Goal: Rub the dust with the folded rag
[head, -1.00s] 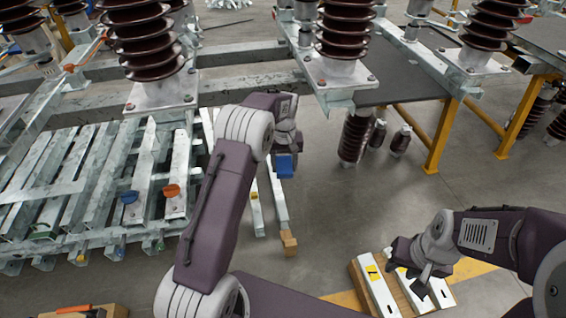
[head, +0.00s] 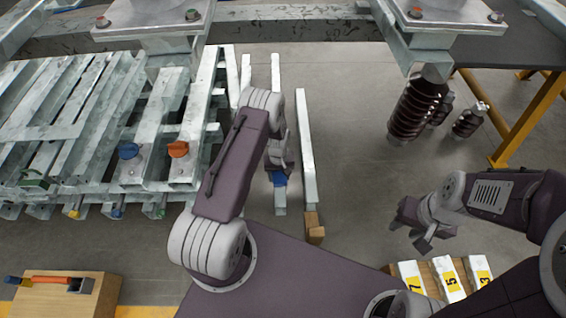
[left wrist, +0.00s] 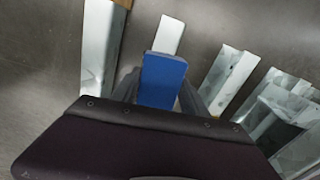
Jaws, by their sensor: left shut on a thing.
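My left gripper (head: 279,172) is shut on a small blue folded rag (head: 280,181). In the head view it hangs among long pale bars, and my left arm covers part of it. In the left wrist view the blue rag (left wrist: 163,80) sticks out flat beyond the gripper, over a pale bar and the grey floor. I cannot tell whether it touches the bar. My right gripper (head: 422,242) is at the right, above the floor and away from the rag; its fingers are too small to judge. I cannot make out any dust patch for certain.
Galvanized steel lattice frames (head: 60,130) with orange and blue knobs fill the left. A pale bar (head: 306,150) ends at a wooden block (head: 315,232). Numbered white bars (head: 450,280) lie low right. A wooden box (head: 65,295) holds tools. Brown insulators (head: 415,108) stand beyond clear floor.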

